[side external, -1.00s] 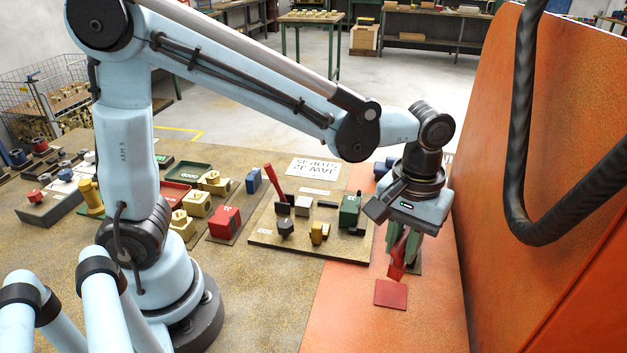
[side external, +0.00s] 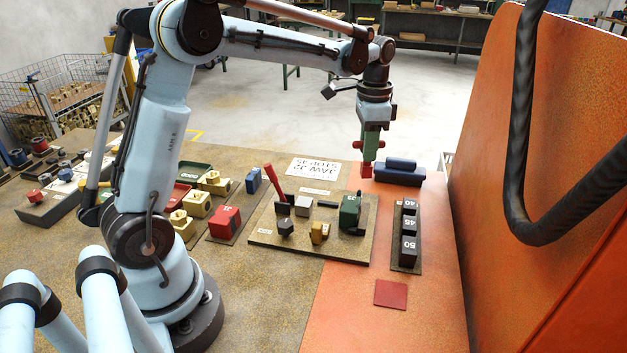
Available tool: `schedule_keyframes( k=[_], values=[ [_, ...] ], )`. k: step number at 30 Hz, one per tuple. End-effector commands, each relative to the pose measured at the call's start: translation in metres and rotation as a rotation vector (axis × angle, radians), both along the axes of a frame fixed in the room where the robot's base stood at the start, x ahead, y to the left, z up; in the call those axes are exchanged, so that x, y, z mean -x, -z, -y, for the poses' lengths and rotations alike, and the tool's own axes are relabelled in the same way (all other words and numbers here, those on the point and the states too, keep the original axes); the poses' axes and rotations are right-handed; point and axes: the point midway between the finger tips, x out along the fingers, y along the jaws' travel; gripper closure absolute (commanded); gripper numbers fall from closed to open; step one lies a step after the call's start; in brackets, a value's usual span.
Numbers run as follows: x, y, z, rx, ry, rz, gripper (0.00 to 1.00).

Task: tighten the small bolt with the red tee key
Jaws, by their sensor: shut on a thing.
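My gripper (side external: 373,142) points straight down with its green jaws shut on a red piece, which I take to be the red tee key (side external: 367,170). Red ends stick out on both sides of the jaws, and a red block-like end hangs below. Its lower end is in the air, just behind and right of the green vise-like block (side external: 349,211) on the tan board (side external: 275,240). I cannot tell which part is the small bolt. The board also holds a dark hex-topped piece (side external: 285,228), a grey block (side external: 303,206) and a yellow piece (side external: 319,232).
A red-handled lever (side external: 274,181) leans up on the board. A black rack marked 40, 45, 50 (side external: 409,222) stands to the right, with blue cylinders (side external: 401,166) behind. A red square pad (side external: 391,293) lies bare in front. An orange wall (side external: 540,180) bounds the right.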

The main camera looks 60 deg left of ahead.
Motion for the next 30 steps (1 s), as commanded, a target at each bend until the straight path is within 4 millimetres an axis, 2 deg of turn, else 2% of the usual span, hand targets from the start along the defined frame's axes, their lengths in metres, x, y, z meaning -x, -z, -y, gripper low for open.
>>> schedule_keyframes(
  k=[3,8,21,30],
  values=[
    [-0.001,-0.001,-0.014,0.000,0.043,0.000,1.00],
    [-0.002,0.002,-0.019,0.000,0.064,0.000,1.00],
    [-0.002,0.045,-0.018,0.000,0.064,0.000,1.00],
    [-0.001,0.044,-0.018,0.000,-0.329,0.001,1.00]
  ],
)
